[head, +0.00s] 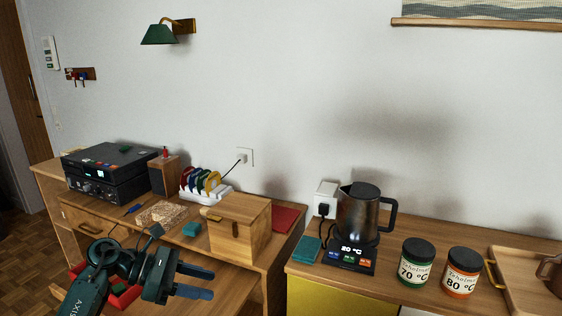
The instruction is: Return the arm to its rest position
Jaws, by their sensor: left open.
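My left gripper (194,281) is in the lower left of the head view, at the end of my dark green left arm. Its two blue-grey fingers point right and are apart, with nothing seen between them. It is in front of the wooden desk and to the lower left of the wooden box (239,229). My right gripper is not in view.
A red tray (78,270) sits partly behind my left arm. On the right counter stand a kettle (360,212) and two labelled jars, green (415,262) and orange (461,272). A wooden tray (520,285) is at the far right. Black audio equipment (108,172) stands at the left.

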